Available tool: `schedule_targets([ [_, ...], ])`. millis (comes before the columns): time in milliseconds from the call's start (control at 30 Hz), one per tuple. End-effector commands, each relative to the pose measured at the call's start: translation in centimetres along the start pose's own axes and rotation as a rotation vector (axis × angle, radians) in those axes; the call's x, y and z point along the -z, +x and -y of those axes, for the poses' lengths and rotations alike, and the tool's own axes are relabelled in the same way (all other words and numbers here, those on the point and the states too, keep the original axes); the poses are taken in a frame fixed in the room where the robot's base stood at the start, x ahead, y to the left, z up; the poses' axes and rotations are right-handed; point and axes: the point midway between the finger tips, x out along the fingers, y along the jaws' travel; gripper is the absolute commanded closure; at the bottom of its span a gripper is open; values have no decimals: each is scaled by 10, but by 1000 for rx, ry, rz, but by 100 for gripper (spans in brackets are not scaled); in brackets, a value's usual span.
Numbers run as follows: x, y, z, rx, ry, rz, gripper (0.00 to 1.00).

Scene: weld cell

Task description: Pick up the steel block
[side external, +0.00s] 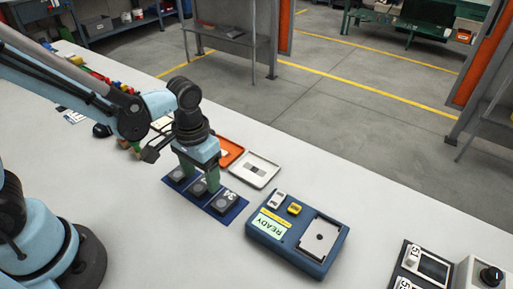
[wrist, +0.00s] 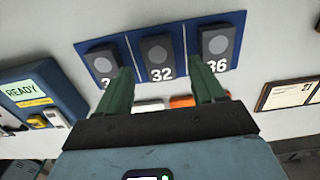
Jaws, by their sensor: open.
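Three dark blocks with round grey discs on top sit in a row on a blue mat (side external: 241,205). The near right one is the block numbered 34 (side external: 224,201); in the wrist view, the block numbered 32 (wrist: 157,50) is in the middle and the block numbered 36 (wrist: 215,42) is on the right. I cannot tell which is the steel block. My gripper (side external: 200,181) is open and points down over the middle of the row. In the wrist view, its green fingers (wrist: 161,75) stand apart on either side of block 32's label. Whether they are level with the block is unclear.
A blue device reading READY (side external: 270,225), with a grey plate (side external: 319,237) on top, stands right of the mat. Behind the mat are an orange tray (side external: 230,150) and a pale tray (side external: 262,181). Coloured items lie at the far left.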

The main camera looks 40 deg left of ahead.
Motion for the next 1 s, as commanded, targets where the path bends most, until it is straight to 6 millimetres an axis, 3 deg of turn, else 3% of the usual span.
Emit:
schedule_targets([
  [200, 0, 18, 0, 0, 0, -2, 32],
  [500, 0, 20, 0, 0, 0, -2, 32],
  [933, 0, 20, 0, 0, 0, -2, 98],
  [1000, 0, 20, 0, 0, 0, -2, 100],
])
